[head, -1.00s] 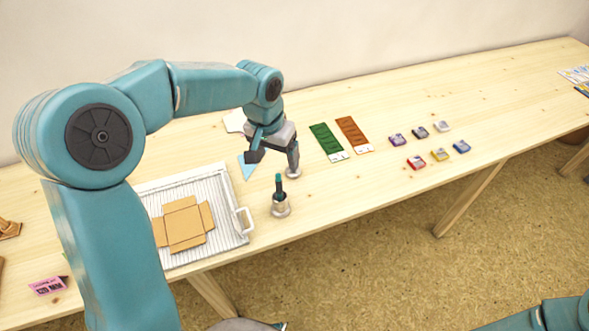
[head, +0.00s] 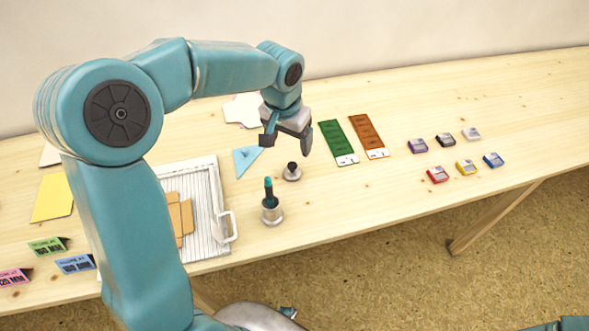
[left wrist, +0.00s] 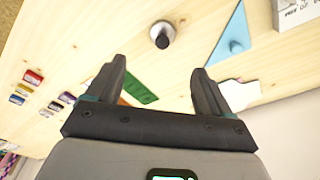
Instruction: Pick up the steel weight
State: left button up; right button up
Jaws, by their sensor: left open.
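The steel weight (head: 292,173) is a short grey cylinder with a black knob, upright on the wooden table. It also shows in the left wrist view (left wrist: 163,36), beyond the fingertips. My left gripper (head: 287,144) is open and empty. It hangs above and slightly behind the weight in the head view, apart from it. In the left wrist view the two fingers (left wrist: 158,70) are spread wide with nothing between them. My right gripper is not in view.
A white ribbed tray (head: 209,190) is to the left. A blue triangle (head: 244,160) lies close by. Green (head: 337,140) and orange (head: 366,134) strips and several inkpads (head: 437,174) lie right.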

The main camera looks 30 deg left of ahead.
pick_arm(q)
send_over(291, 165)
jog(key=f, duration=0.6)
jog(key=shift+s+d+f, duration=0.2)
jog(key=shift+s+d, duration=0.15)
jog(key=shift+s+f, duration=0.15)
jog(key=shift+f, duration=0.4)
jog(key=f, duration=0.3)
jog(key=w+f, duration=0.1)
jog(key=f, duration=0.1)
jog(key=shift+a+f+b, duration=0.25)
jog(key=shift+b, duration=0.05)
jog(key=shift+c, duration=0.3)
jog(key=shift+r, duration=0.1)
jog(key=c, duration=1.3)
